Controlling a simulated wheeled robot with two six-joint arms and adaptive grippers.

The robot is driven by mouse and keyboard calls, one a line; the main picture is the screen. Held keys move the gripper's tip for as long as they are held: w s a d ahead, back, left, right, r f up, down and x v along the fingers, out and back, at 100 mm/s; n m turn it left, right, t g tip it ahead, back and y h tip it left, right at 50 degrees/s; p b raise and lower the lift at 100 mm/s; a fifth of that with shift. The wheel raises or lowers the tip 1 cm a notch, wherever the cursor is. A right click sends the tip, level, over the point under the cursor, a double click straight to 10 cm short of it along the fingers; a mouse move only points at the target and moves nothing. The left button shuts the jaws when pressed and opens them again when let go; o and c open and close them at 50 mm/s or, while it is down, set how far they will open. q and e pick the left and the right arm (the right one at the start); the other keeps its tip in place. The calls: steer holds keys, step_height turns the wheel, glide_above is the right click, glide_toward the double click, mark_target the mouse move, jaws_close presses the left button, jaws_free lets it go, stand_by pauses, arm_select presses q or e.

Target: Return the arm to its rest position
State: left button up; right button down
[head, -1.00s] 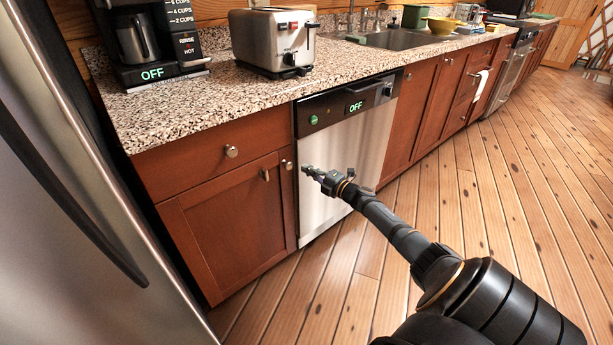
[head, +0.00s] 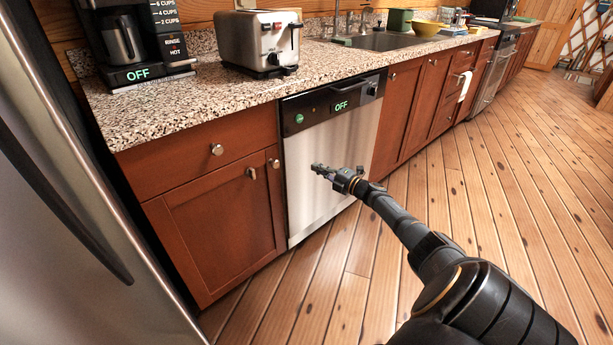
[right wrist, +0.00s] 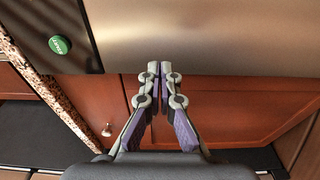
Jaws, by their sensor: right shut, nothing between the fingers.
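My right arm reaches in from the lower right of the head view. Its gripper (head: 318,168) shows in front of the steel dishwasher (head: 330,160), below the countertop's level. In the right wrist view the two fingers of the right gripper (right wrist: 160,68) meet at their tips, shut with nothing between them. Behind them are the steel dishwasher front (right wrist: 190,35) and a red-brown cabinet door (right wrist: 230,105). My left gripper is in neither view.
A steel fridge (head: 60,200) stands close on the left. The plank floor (head: 490,180) on the right is open.

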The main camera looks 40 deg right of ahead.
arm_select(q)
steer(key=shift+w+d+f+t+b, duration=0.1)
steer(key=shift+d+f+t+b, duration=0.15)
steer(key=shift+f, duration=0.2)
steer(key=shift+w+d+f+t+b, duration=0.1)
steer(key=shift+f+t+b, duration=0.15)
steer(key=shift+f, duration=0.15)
arm_select(e)
steer(key=d, duration=0.1)
steer(key=s+d, duration=0.1)
steer(key=d, duration=0.1)
steer(key=shift+d+r, duration=0.2)
steer(key=shift+d, duration=0.05)
